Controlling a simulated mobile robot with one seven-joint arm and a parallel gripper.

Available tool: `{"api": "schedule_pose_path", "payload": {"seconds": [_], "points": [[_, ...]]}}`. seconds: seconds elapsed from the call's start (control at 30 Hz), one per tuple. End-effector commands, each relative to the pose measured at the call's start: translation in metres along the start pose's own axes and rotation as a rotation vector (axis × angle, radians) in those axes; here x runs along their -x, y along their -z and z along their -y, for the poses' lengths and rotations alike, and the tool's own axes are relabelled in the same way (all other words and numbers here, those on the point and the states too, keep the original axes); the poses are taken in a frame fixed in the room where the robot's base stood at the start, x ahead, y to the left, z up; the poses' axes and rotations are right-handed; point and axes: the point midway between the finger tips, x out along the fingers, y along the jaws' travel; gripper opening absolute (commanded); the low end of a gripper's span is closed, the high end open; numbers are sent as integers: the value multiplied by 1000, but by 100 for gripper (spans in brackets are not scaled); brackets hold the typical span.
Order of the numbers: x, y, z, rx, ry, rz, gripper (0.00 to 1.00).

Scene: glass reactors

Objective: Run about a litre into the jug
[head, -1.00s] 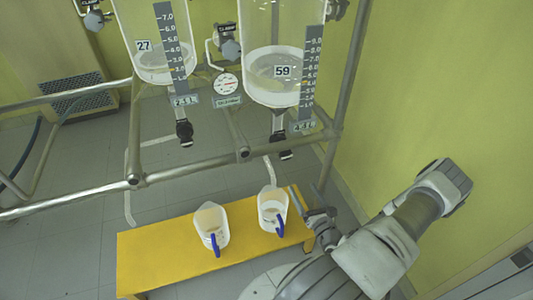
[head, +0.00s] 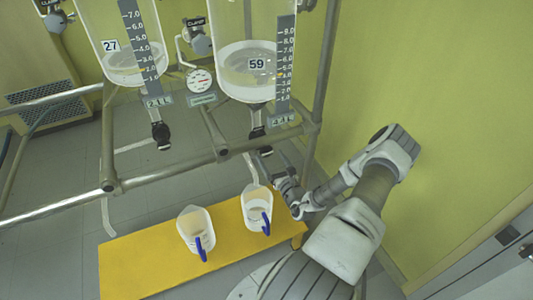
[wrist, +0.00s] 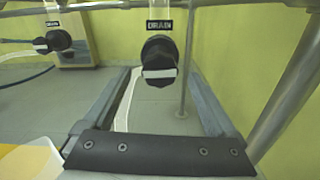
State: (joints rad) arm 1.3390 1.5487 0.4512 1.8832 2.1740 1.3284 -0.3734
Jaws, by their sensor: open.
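Two glass reactors stand in the frame: 27 (head: 125,68) at left and 59 (head: 240,85) at right, both with pale contents low down. Under 59 is a black drain valve (head: 257,137). In the wrist view this drain valve (wrist: 160,62) is labelled DRAIN, its pale bar roughly level. A white jug with a blue handle (head: 256,212) stands below 59; I cannot tell its level. My gripper (head: 268,158) is close to that valve. In the wrist view my gripper (wrist: 164,75) is open, with the valve ahead between its fingers, and holds nothing.
A second jug (head: 195,231) stands on the yellow bench (head: 140,265), below 27's drain valve (head: 160,135). A pale hose (head: 251,170) hangs toward the right jug. Metal frame rails (head: 165,173) cross before the reactors. A yellow-green wall (head: 440,90) is at right.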

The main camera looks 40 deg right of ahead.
Motion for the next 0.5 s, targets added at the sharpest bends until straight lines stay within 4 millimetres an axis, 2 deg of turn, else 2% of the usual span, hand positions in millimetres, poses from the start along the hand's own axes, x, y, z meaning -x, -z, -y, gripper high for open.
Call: {"api": "schedule_pose_path", "payload": {"seconds": [0.1, 0.2, 0.5], "points": [[-21, 1, 0, 1, 0, 2, 92], [-32, 1, 0, 1, 0, 1, 92], [-43, 0, 0, -1, 0, -1, 92]]}}
